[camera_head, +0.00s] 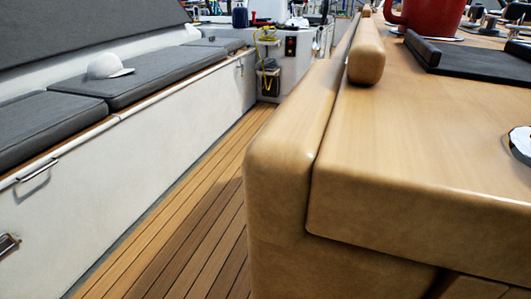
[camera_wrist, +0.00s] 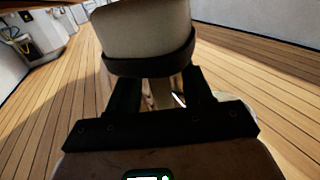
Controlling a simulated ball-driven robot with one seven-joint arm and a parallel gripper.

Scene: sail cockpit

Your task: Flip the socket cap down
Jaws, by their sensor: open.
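No socket cap can be made out for certain in either view. In the head view, a small dark fitting (camera_head: 291,46) sits on the pale end wall past the bench, near a hanging yellow cable (camera_head: 268,40). It is too small to tell whether it is a socket or how a cap on it stands. My gripper (camera_wrist: 153,70) shows in the wrist view as two dark fingers, spread apart with nothing seen held between them. It is over the plank floor, far from that end wall. My gripper is not in the head view.
A wooden table (camera_head: 420,170) fills the right, with a red mug (camera_head: 432,15) and a dark mat (camera_head: 478,65) on it. A cushioned bench (camera_head: 140,88) with a white cap (camera_head: 108,66) lines the left. The plank floor (camera_head: 190,220) between them is clear.

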